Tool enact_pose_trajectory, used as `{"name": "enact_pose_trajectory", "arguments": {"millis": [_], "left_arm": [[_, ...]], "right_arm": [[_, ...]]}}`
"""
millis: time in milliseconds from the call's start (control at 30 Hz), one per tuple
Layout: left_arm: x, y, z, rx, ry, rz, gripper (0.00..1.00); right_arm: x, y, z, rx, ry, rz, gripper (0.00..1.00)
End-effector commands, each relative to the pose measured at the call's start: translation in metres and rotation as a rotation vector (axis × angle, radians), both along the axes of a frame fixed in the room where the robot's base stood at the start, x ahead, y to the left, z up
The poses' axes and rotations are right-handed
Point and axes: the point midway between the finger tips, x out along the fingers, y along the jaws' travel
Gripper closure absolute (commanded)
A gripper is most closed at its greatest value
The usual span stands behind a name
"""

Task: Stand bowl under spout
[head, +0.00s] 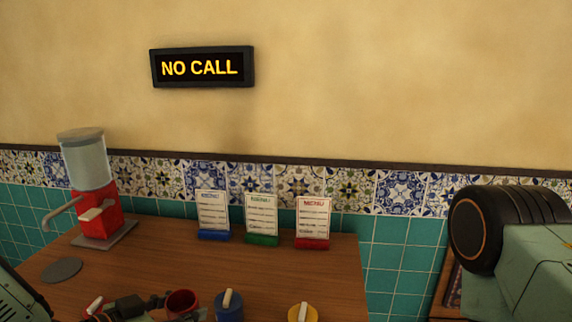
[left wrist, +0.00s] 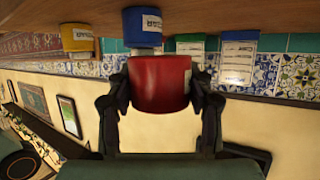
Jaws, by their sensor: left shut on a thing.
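The red bowl (head: 182,303), round and open-topped, is at the bottom of the head view. My left gripper (head: 150,304) is beside it, its dark fingers partly cut off by the frame edge. In the left wrist view, which is upside down, the red bowl (left wrist: 160,84) sits between the two fingers of my left gripper (left wrist: 162,92), which are shut on it. The dispenser (head: 97,212) has a red body and a clear tank. Its grey spout (head: 60,209) points left, over a grey disc (head: 62,270) on the table. My right gripper is out of view.
A blue canister (head: 229,307) and a yellow canister (head: 302,313) stand right of the bowl. Cards on blue (head: 213,235), green (head: 262,239) and red (head: 312,243) stands are near the tiled wall. The wooden table (head: 160,250) is clear between dispenser and cards.

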Motion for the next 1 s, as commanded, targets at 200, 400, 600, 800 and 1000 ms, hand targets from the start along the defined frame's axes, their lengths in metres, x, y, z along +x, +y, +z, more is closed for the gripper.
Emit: {"name": "enact_pose_trajectory", "arguments": {"millis": [200, 400, 600, 800, 1000], "left_arm": [[-0.041, -0.013, -0.003, -0.004, -0.004, -0.196, 0.92], [-0.072, -0.019, -0.001, -0.003, -0.006, -0.333, 0.92], [-0.081, -0.019, 0.011, -0.004, -0.007, -0.350, 0.92], [-0.079, -0.015, 0.015, 0.000, -0.004, -0.323, 0.92], [-0.080, -0.016, 0.011, 0.003, -0.001, -0.333, 0.92]], "right_arm": [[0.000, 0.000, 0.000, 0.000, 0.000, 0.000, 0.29], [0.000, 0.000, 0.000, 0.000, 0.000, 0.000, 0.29], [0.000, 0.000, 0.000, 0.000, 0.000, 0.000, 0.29], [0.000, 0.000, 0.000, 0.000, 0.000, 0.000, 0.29], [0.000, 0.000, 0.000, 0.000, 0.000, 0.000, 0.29]]}}
